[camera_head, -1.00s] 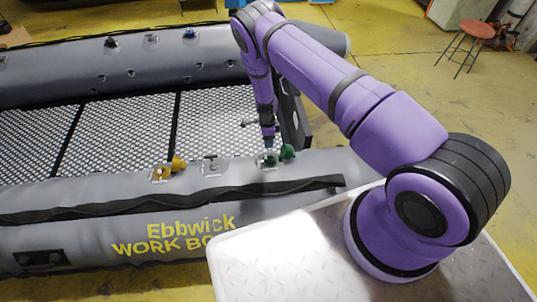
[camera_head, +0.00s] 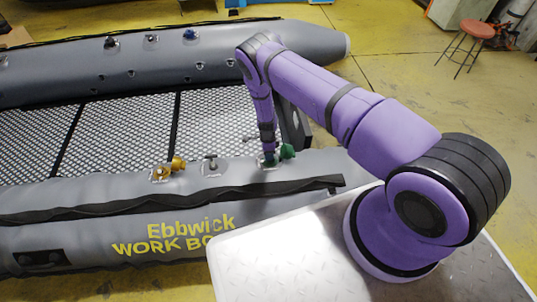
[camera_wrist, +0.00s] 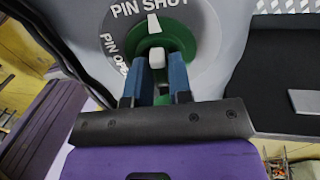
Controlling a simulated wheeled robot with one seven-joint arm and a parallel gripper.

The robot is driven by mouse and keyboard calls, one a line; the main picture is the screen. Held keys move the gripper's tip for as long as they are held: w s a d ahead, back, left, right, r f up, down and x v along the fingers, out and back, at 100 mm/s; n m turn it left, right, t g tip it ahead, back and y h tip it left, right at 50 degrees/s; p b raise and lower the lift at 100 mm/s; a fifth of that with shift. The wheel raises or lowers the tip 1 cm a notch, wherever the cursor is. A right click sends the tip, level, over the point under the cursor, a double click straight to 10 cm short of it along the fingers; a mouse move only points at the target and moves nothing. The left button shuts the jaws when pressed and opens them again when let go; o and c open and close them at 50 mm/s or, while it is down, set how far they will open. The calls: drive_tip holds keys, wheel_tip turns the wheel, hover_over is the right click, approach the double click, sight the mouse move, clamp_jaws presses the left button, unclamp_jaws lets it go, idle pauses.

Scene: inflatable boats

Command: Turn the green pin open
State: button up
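The green pin (camera_wrist: 163,32) is a round green fitting on the grey tube, in a dark ring lettered PIN SHUT at the top and PIN OPEN at the left. A white mark on the green points up toward PIN SHUT. A white block stands at its middle. My gripper (camera_wrist: 161,65) has its blue fingertips on either side of this block, with a gap between them. I cannot tell whether they press on it. In the head view my gripper (camera_head: 269,158) reaches down to the tube beside a green cap (camera_head: 287,151), and hides much of the fitting.
A yellow cap and fitting (camera_head: 160,173) and a grey fitting (camera_head: 211,163) sit left along the same near tube (camera_head: 110,195). The mesh deck (camera_head: 140,125) lies behind. A red stool (camera_head: 477,30) stands far off at the back right.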

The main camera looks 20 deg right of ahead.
clamp_jaws()
drive_tip(key=shift+n, duration=0.3)
drive_tip(key=n, duration=0.3)
drive_tip(key=shift+n, duration=0.3)
drive_tip(key=n, duration=0.4)
drive_tip(key=shift+s+n, duration=0.1)
drive_tip(key=shift+n, duration=0.2)
drive_tip(key=n, duration=0.4)
drive_tip(key=shift+n, duration=0.3)
drive_tip(key=shift+s+d+n, duration=0.1)
drive_tip(key=shift+d+n, duration=0.05)
drive_tip(key=shift+n, duration=2.05)
